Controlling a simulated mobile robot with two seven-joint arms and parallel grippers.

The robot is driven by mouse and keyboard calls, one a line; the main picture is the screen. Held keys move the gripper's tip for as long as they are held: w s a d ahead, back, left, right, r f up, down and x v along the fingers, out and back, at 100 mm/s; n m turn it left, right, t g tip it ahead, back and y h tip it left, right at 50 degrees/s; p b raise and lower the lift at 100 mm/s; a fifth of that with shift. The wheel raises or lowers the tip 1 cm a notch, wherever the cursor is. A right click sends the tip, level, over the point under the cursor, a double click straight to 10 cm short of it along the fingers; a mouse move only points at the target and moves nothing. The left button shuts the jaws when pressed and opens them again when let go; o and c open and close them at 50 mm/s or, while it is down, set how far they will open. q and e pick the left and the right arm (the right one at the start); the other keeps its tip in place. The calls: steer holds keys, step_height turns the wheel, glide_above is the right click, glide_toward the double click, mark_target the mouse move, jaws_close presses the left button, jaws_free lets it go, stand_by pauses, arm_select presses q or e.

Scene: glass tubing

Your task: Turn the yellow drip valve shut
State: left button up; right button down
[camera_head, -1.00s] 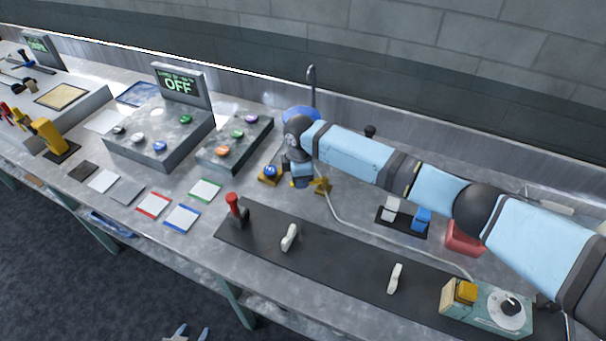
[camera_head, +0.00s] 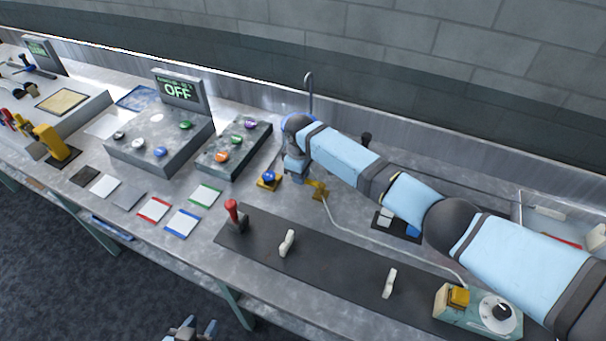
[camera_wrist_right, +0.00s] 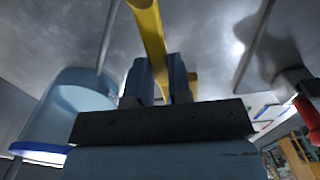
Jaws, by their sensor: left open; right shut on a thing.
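The yellow drip valve (camera_head: 318,190) is on the bench below the tall thin spout, at the end of a pale tube. My right gripper (camera_wrist_right: 160,82) is shut on its yellow bar (camera_wrist_right: 148,30), which runs up between the two fingers in the right wrist view. In the head view my right wrist hides part of the grip, so the handle's exact angle is unclear. My left gripper (camera_head: 198,329) is open and empty at the bottom edge of the head view, away from the bench top.
A blue knob on a yellow base (camera_head: 268,180) sits just left of the valve. A red-handled lever (camera_head: 232,212) and white switches stand on the black strip in front. A blue bowl (camera_head: 289,119) is partly hidden behind my right wrist. Button boxes (camera_head: 160,140) stand to the left.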

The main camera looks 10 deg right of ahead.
stand_by(0.3)
steer(key=c, duration=1)
jaws_free()
steer(key=shift+c, duration=0.2)
steer(key=shift+r, duration=0.15)
step_height(320, 180, up, 14)
steer(key=b, duration=0.1)
steer(key=shift+f, duration=0.2)
steer(key=shift+f, duration=0.1)
